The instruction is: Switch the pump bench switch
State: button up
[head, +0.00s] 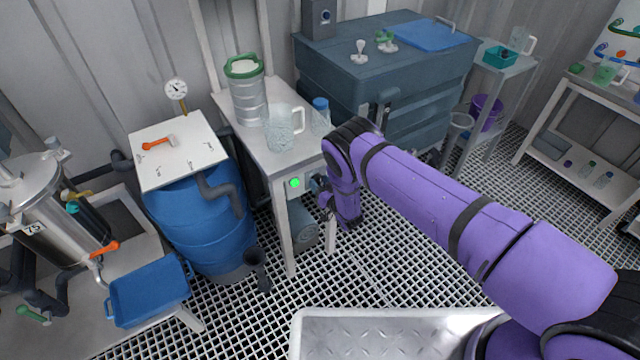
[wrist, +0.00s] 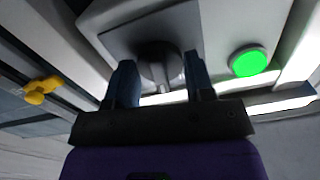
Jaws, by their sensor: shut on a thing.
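The pump bench switch (wrist: 160,64) is a dark grey rotary knob on a grey plate, on the pale front panel of the bench. My gripper (wrist: 161,82) is shut on the knob, with one dark finger on each side of it in the wrist view. A round lamp (wrist: 248,62) beside the knob glows green. The lamp also shows in the head view (head: 294,183), on the front of the white bench (head: 262,158). In the head view my gripper (head: 318,184) is at that panel, and my wrist mostly hides the knob.
A clear jug (head: 279,131), a blue-capped bottle (head: 320,117) and a green-rimmed metal vessel (head: 247,92) stand on the bench. A blue barrel (head: 203,226) stands to the left. A dark grey tank (head: 385,62) is behind my arm. A yellow handle (wrist: 40,90) shows at left in the wrist view.

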jog(key=n, duration=0.4)
jog(key=shift+n, duration=1.8)
jog(key=o, duration=0.9)
jog(key=v, duration=1.1)
jog(key=shift+w, duration=0.1)
